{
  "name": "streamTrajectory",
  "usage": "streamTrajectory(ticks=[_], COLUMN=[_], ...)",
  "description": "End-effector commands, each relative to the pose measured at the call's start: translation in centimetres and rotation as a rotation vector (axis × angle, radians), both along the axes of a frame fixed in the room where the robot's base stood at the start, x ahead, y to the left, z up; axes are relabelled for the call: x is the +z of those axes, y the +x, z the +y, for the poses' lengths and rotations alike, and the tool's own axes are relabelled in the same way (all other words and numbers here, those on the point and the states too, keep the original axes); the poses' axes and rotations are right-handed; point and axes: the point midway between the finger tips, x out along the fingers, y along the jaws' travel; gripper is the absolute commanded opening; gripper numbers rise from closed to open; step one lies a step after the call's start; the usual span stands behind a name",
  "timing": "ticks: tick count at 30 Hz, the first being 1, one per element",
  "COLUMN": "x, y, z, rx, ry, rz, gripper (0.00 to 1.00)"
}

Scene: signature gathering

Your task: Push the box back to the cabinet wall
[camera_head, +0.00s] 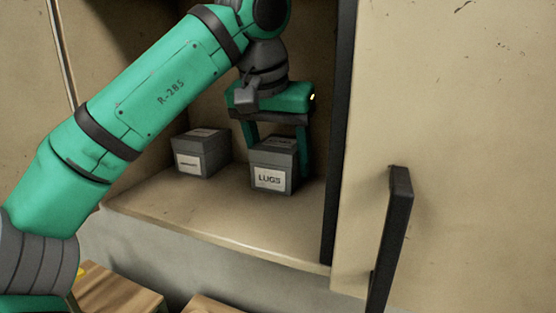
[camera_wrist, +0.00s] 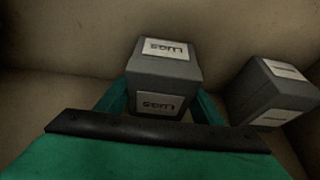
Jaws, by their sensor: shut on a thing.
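A grey box labelled LUGS (camera_head: 273,165) stands upright on the cabinet shelf (camera_head: 220,220), toward the right side. My gripper (camera_head: 277,140) comes down on it from above, with one finger on each side, and is shut on it. In the wrist view the LUGS box (camera_wrist: 165,77) sits between the two green fingers (camera_wrist: 160,108), with labels on its top and one side. The cabinet's back wall shows behind the box in the head view, mostly in shadow. Whether the box's underside touches the shelf is hard to tell.
A second grey box with a white label (camera_head: 202,152) stands on the shelf to the left, apart from the LUGS box. It also shows in the wrist view (camera_wrist: 272,92). A dark cabinet edge (camera_head: 340,130) and a door with a black handle (camera_head: 390,240) are at the right. Wooden pieces (camera_head: 118,290) lie below.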

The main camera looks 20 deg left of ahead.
Motion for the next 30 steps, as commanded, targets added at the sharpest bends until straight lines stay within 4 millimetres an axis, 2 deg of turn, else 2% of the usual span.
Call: streamTrajectory(ticks=[8, 9, 11, 12, 23, 30], x=[0.0, 0.0, 0.0, 0.0, 0.4, 2.9], y=[0.3, 0.3, 0.3, 0.2, 0.0, -1.1], z=[0.0, 0.1, 0.2, 0.3, 0.4, 0.3], rx=[0.003, 0.003, 0.005, 0.006, 0.008, 0.006], ry=[-0.001, -0.001, -0.002, -0.002, 0.000, -0.002], rz=[-0.005, -0.006, -0.005, -0.005, -0.003, -0.004], gripper=[0.32, 0.65, 0.80, 0.82, 0.82, 0.82])
